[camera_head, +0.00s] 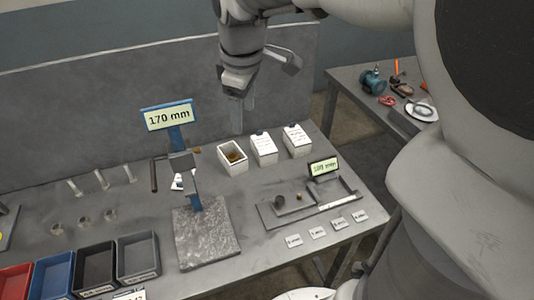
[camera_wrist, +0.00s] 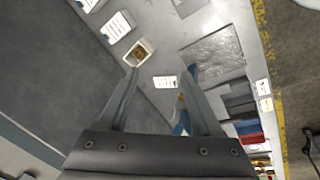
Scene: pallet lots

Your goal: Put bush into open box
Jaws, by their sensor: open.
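The open box (camera_head: 228,167) is small and white, at the left of a row of white boxes on the bench. Something brown-gold lies inside it. It also shows in the wrist view (camera_wrist: 128,58), just beyond my left fingertip. A small brown round part (camera_head: 280,201) and a small dark one (camera_head: 298,197) sit on a grey fixture (camera_head: 268,215); either could be a bush, but they are too small to tell. My gripper (camera_head: 243,115) points down above the bench, behind the boxes. In the wrist view its fingers (camera_wrist: 160,76) are apart with nothing between them.
Two closed white boxes (camera_head: 264,149) (camera_head: 297,140) stand beside the open one. A blue gauge stand marked 170 mm (camera_head: 180,133) rises to the left. Coloured bins (camera_head: 137,257) and several metal parts (camera_head: 84,222) lie further left. A wall panel (camera_head: 80,115) backs the bench.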

